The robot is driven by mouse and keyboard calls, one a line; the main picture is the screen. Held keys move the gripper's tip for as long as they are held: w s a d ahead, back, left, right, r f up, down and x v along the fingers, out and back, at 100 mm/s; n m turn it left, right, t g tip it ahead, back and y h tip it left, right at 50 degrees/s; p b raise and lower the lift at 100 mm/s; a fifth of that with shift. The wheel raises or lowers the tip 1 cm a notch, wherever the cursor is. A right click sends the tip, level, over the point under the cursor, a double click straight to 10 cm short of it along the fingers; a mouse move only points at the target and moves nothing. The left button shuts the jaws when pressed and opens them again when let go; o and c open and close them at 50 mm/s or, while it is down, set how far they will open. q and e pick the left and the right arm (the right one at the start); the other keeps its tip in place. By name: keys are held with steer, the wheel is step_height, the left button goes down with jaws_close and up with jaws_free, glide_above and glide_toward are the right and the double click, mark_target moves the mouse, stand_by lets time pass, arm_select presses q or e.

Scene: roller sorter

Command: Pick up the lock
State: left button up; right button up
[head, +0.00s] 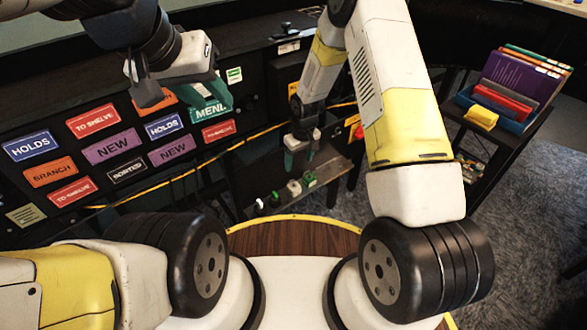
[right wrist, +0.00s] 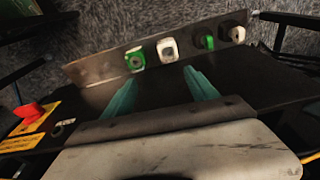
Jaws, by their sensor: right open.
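No thing is clearly marked as the lock. Several small green and white pieces stand in a row on a narrow ledge: a green block with a hole (right wrist: 135,60), a white block with a dark opening (right wrist: 167,50), a smaller green piece (right wrist: 208,43) and a white piece (right wrist: 236,34). In the head view the green block (head: 309,179) and white block (head: 294,187) sit just below my right gripper (head: 297,163). That gripper, also in the right wrist view (right wrist: 161,76), is open and empty, apart from the pieces. My left gripper (head: 180,98) hangs before the label panel; its jaw state is unclear.
A dark panel with coloured labels such as a HOLDS sign (head: 31,146) fills the left. A blue bin (head: 500,110) with folders and a yellow box (head: 481,118) stands at the right. A red knob (right wrist: 28,111) is left of my right gripper.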

mark_target(294, 185)
steer(key=shift+n, duration=0.3)
steer(key=f, duration=0.4)
steer(key=a+f, duration=0.1)
steer(key=f, duration=0.2)
steer(key=s+f, duration=0.1)
steer(key=f, duration=0.3)
steer(key=shift+a+f, duration=0.3)
steer(key=shift+a, duration=0.05)
steer(key=shift+f, duration=0.45)
jaws_close()
steer(key=shift+r, duration=0.1)
